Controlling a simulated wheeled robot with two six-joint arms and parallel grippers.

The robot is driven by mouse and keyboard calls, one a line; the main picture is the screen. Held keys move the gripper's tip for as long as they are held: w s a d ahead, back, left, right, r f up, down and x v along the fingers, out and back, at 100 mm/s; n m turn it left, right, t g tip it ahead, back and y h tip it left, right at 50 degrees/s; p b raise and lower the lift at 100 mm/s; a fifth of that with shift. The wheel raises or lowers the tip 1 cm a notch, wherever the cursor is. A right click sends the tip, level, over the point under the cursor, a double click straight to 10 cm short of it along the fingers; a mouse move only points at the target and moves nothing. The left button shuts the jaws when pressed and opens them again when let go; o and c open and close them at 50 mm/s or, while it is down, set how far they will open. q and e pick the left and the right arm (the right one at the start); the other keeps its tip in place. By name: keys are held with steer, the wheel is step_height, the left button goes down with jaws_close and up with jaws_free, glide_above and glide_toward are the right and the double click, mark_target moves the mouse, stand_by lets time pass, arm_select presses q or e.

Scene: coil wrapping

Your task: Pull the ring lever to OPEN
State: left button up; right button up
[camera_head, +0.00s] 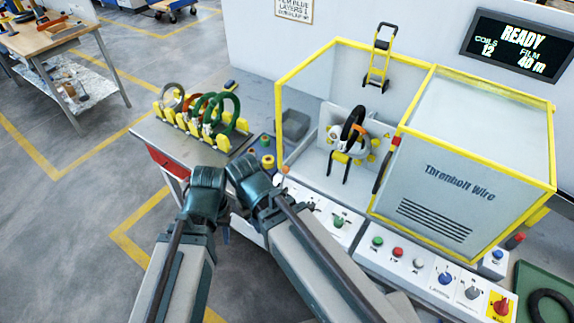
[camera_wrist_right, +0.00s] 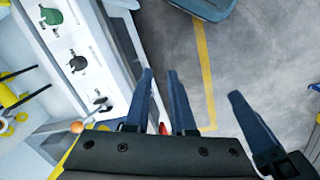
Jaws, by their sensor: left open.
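A small orange ball on a lever (camera_wrist_right: 77,127) stands beside the control panel at the left of the right wrist view; I take it for the ring lever, but its lettering cannot be read. My right gripper (camera_wrist_right: 160,71) is open and empty, to the right of this lever and apart from it. My left gripper (camera_wrist_right: 277,91) shows at the right edge of that view, open and empty. In the head view both wrists hang over the bench front, and the fingers are mostly hidden. The winding ring (camera_head: 352,128), black with orange, stands inside the yellow-framed machine.
A rack of coloured coils (camera_head: 205,118) stands on the bench at left. The white control panel (camera_head: 395,258) with several buttons runs along the machine's front. A yellow-framed wire cover (camera_head: 465,150) closes the right side. A green tray (camera_head: 535,280) sits at far right.

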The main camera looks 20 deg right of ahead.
steer(key=w+d+m, duration=0.1)
steer(key=w, duration=0.3)
steer(key=w+d+r+m+p, duration=0.1)
steer(key=w+d+m, duration=0.1)
steer(key=w, duration=0.2)
steer(key=w+d+r+m, duration=0.1)
steer(key=w, duration=0.4)
steer(key=shift+d+m+t+p, duration=0.25)
steer(key=shift+m+t+p, duration=0.05)
steer(key=shift+p, duration=0.1)
jaws_close()
steer(key=w+d+r+m+t+p, duration=0.1)
steer(key=w+d+m, duration=0.5)
steer(key=w+d, duration=0.6)
steer(key=shift+w+r+m+p, duration=0.3)
steer(key=shift+w+r+p, duration=0.15)
steer(key=shift+w, duration=0.45)
steer(key=shift+d, duration=0.1)
